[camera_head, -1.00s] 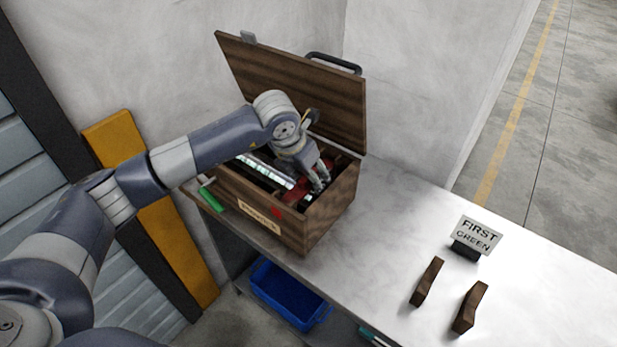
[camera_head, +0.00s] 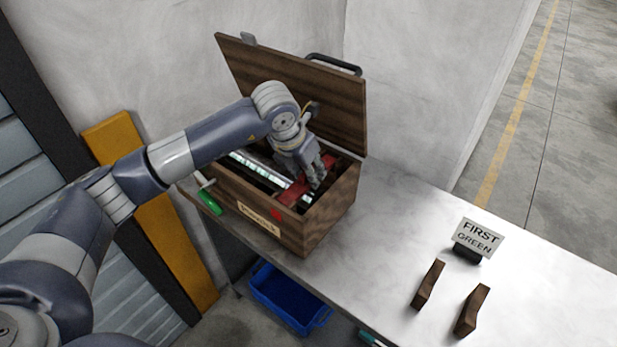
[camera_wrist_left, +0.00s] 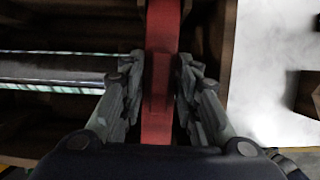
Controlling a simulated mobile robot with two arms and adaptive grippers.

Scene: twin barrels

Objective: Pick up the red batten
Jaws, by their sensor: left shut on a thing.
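The red batten (camera_head: 291,194) lies in the open wooden box (camera_head: 328,218), close to the box's top edge in the head view. My left gripper (camera_head: 318,184) is over the right part of the box, shut on the batten. In the left wrist view the red batten (camera_wrist_left: 161,70) runs up the middle between the two fingers of my left gripper (camera_wrist_left: 160,90). The fingers stand on either side of it. Part of the batten is hidden behind the gripper in the head view. My right gripper is in neither view.
The box's raised lid (camera_head: 300,90) stands behind the arm. A silvery bar (camera_head: 262,169) lies inside the box. A green-handled tool (camera_head: 208,202) lies beside it. A "FIRST GREEN" sign (camera_head: 478,236) and two dark wooden blocks (camera_head: 428,285) stand on the table (camera_head: 385,230). A blue bin (camera_head: 288,297) is below.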

